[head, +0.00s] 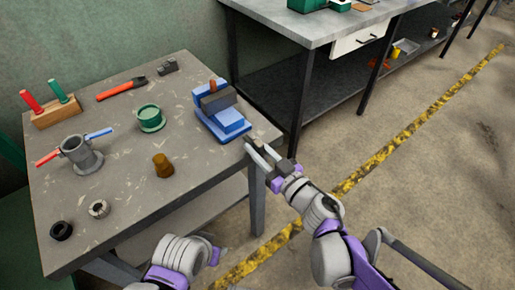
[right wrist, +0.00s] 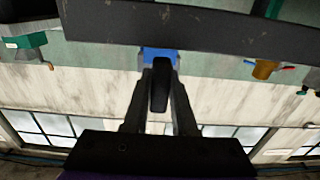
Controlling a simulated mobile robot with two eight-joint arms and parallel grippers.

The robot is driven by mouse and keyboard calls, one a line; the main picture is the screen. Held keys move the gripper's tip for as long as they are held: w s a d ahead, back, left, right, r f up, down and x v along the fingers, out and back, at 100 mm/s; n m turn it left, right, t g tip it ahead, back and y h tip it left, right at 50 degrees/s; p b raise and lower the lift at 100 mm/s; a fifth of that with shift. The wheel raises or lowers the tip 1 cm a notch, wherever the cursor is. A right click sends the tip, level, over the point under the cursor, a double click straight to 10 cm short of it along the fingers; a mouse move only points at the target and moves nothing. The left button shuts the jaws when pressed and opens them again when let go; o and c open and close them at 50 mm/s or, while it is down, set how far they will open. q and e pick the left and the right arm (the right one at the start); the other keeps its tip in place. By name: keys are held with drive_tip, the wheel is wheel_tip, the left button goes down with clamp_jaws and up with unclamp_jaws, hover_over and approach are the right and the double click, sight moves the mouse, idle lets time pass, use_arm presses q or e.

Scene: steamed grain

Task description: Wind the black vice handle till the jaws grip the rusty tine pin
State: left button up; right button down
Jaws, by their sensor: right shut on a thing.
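The blue vice (head: 230,119) with dark jaws (head: 219,100) stands at the right end of the workbench. The rusty tine pin (head: 212,86) shows as a small orange-brown stub at the top of the jaws; whether both jaws touch it I cannot tell. My right gripper (head: 262,156) is at the bench's right edge, in front of the vice. In the right wrist view its fingers (right wrist: 160,100) are shut on the black vice handle (right wrist: 160,85), with a bit of the blue vice (right wrist: 159,53) behind. My left arm shows at the bottom, but its fingers do not.
The workbench (head: 120,195) also holds a red-and-blue-handled grey pot (head: 80,154), a green cup (head: 151,119), a brown cone-like piece (head: 163,165), two rings, and a wooden block with red and green handles (head: 55,112). A second bench (head: 310,28) stands behind at right. The floor right is clear.

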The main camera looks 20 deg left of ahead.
drive_tip(key=shift+m, duration=1.5)
drive_tip(key=c, duration=0.7)
unclamp_jaws()
drive_tip(key=p+v, duration=0.1)
drive_tip(key=v, duration=1)
